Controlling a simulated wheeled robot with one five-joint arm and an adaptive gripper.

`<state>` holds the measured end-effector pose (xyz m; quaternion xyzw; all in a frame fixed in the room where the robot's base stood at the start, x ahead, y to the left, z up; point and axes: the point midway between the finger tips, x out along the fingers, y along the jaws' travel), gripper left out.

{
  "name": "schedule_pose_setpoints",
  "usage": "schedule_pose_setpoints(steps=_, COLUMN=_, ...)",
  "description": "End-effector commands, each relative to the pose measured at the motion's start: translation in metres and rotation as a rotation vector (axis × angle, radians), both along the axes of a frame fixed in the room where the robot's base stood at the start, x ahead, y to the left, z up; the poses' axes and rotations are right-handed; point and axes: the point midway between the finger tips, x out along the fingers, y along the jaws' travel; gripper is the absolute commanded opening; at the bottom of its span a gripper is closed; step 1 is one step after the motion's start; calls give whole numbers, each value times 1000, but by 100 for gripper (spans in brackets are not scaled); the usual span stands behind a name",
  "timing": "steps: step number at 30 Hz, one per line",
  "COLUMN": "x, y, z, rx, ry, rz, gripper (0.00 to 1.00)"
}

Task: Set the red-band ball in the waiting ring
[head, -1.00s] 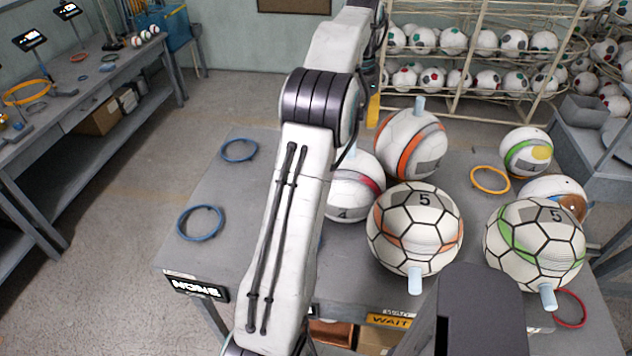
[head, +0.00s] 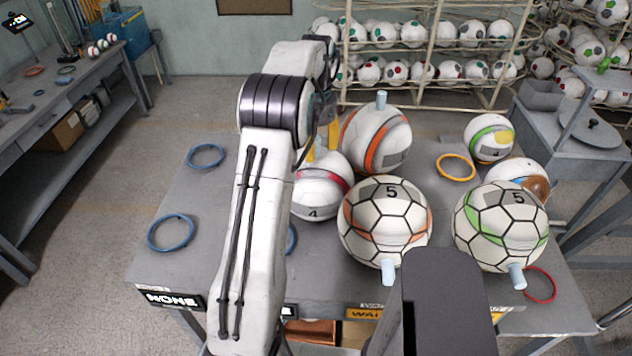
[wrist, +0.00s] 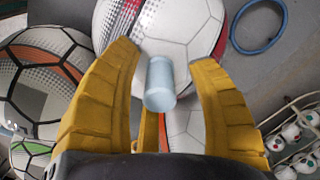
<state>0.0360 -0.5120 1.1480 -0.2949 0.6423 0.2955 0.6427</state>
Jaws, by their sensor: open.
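The red-band ball (head: 318,205) is white with a red stripe and a 4. It stands on the table behind my arm, between the arm and the orange-band balls. My gripper's yellow fingers (head: 322,143) show just above it, partly hidden by my arm. In the wrist view my gripper (wrist: 172,75) is open, its fingers on either side of a pale blue peg (wrist: 160,85). The peg stands up from a ball whose red band (wrist: 219,40) shows beyond. I cannot tell whether the fingers touch the peg. An empty orange-yellow ring (head: 456,167) lies right of centre, perhaps the waiting ring.
An orange-band ball (head: 382,138) stands close behind; a hex-patterned orange-band ball (head: 385,222) and a green-band one (head: 500,225) stand in front. Blue rings (head: 171,232) lie empty at left. A red ring (head: 540,285) lies at front right. A ball rack stands behind.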

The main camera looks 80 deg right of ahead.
Motion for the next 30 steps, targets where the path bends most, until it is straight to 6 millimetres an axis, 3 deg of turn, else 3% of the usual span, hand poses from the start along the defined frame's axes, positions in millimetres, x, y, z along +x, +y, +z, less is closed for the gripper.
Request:
schedule_pose_setpoints(steps=10, x=0, y=0, z=-4, rx=-1, ry=1, rz=0, gripper=55)
schedule_pose_setpoints(steps=27, x=0, y=0, z=-3, rx=-1, ry=0, rz=0, gripper=4)
schedule_pose_setpoints(steps=30, x=0, y=0, z=-3, rx=-1, ry=1, rz=0, gripper=0)
